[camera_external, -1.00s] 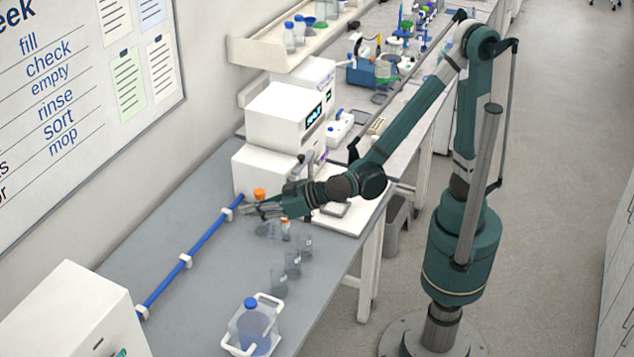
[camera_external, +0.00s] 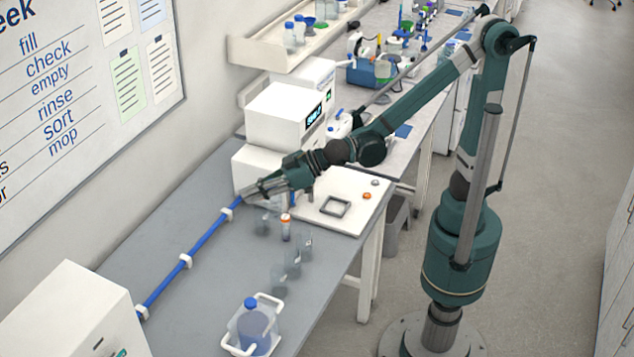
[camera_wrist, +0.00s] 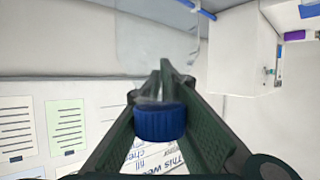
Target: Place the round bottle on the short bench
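My gripper (camera_external: 262,190) is over the grey bench (camera_external: 190,290), near the white instrument, pointing towards the wall. In the wrist view, a blue screw cap (camera_wrist: 158,124) sits between the fingers of my gripper (camera_wrist: 164,70), which close in on both sides of it. A clear, faint bottle body (camera_wrist: 155,40) seems to extend beyond the fingers. The held bottle cannot be picked out clearly in the external view. Another blue-capped bottle (camera_external: 252,322) stands in a white carrier at the front of the grey bench. I cannot tell which bench is the short one.
A blue rod (camera_external: 190,255) runs along the wall side. The white instrument (camera_external: 284,115) is close behind.

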